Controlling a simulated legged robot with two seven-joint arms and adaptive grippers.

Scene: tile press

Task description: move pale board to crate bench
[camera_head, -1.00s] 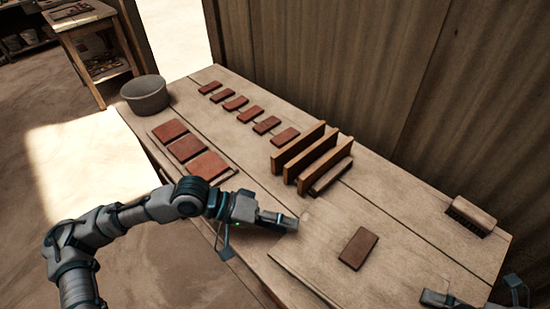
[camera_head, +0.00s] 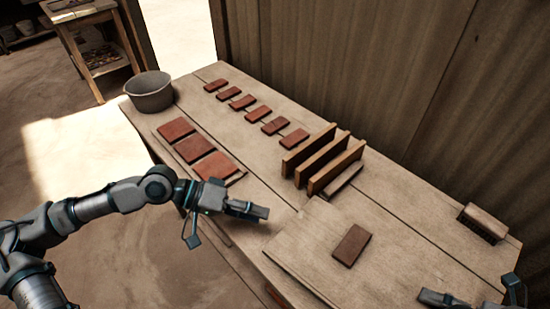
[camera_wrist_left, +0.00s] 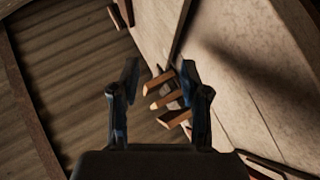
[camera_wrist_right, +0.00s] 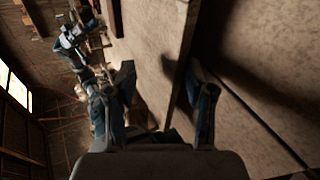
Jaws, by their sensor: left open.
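The pale board (camera_head: 310,245) lies flat at the near right of the worktable, with one reddish-brown tile (camera_head: 352,245) on it. My left gripper (camera_head: 264,212) is open and empty just left of the board's left edge, apart from it. In the left wrist view its fingers (camera_wrist_left: 159,82) stand apart. My right gripper (camera_head: 445,300) shows partly at the bottom right of the head view, by the board's near right part. In the right wrist view its fingers (camera_wrist_right: 160,88) are apart and empty. A wooden bench (camera_head: 85,12) stands at the far upper left; I cannot tell whether it is the crate bench.
Several upright wooden slats (camera_head: 322,158) stand behind the board. Three larger tiles (camera_head: 195,148) and a row of small tiles (camera_head: 257,113) lie left of them. A grey bucket (camera_head: 150,92) stands at the far left corner. A brush (camera_head: 483,222) lies at right, near the wall.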

